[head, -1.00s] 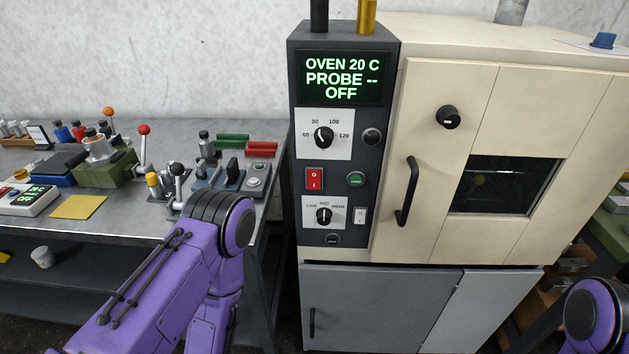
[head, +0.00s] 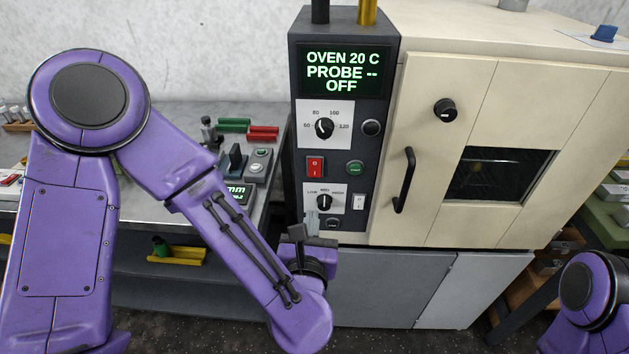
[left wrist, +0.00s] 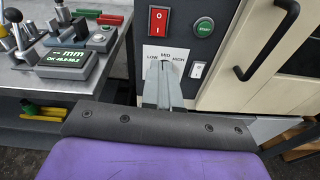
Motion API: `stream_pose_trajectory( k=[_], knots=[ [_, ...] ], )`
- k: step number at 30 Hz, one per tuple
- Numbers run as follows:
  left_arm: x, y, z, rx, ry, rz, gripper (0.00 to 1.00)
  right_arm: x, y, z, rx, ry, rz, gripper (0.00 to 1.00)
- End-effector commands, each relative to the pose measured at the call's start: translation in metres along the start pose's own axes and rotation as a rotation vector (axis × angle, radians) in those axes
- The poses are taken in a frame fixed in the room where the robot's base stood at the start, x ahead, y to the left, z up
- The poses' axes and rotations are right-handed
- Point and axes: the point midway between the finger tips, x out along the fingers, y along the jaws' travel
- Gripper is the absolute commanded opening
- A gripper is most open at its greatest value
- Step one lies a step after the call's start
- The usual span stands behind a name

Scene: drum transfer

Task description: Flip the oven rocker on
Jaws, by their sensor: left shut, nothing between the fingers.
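The oven's red rocker (head: 315,167) sits on the dark control panel, left of a green start button (head: 355,168). It also shows near the top of the left wrist view (left wrist: 158,21), marked with white signs. The oven display (head: 342,72) reads "OVEN 20 C, PROBE --, OFF". My left gripper (head: 312,221) is shut and empty, in front of the lower panel and below the rocker. In the left wrist view its fingers (left wrist: 163,72) point up at the LOW-MID-HIGH knob plate and hide part of it. My right gripper is out of view.
The oven door handle (head: 405,180) sticks out to the right of the panel. A small white switch (head: 358,203) is beside the lower knob (head: 324,202). A workbench with instruments (head: 258,165) stands on the left, partly behind my left arm.

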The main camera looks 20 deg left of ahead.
Motion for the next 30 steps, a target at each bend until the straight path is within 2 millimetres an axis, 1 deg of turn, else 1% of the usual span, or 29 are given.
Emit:
stream_pose_trajectory(
  k=[1,4,11,14,17,21,25,26,27,30],
  knots=[
    [0.000,0.002,0.000,-0.041,-0.001,0.008,0.00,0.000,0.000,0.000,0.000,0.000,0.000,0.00],
    [0.000,0.003,0.000,-0.082,-0.002,0.011,0.00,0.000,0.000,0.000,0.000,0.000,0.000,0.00],
    [0.000,0.002,-0.001,-0.082,-0.001,0.010,0.00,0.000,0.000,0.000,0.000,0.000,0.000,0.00],
    [0.002,0.002,-0.003,-0.082,-0.001,0.011,0.00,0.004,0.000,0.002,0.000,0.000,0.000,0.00],
    [0.008,0.002,-0.007,-0.084,-0.003,0.015,0.00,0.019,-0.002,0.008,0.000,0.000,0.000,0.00],
    [0.019,0.002,-0.013,-0.085,-0.003,0.018,0.00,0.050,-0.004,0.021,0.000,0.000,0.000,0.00],
    [0.028,0.003,-0.012,-0.088,-0.004,0.012,0.00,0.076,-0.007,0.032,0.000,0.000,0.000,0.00],
    [0.033,0.003,-0.003,-0.085,-0.002,0.012,0.00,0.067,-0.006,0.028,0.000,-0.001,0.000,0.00],
    [0.042,0.004,0.002,-0.081,0.002,0.014,0.00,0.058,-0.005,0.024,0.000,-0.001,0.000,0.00],
    [0.064,0.004,0.003,-0.080,0.001,0.013,0.00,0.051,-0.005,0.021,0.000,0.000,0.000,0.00]
  ],
)
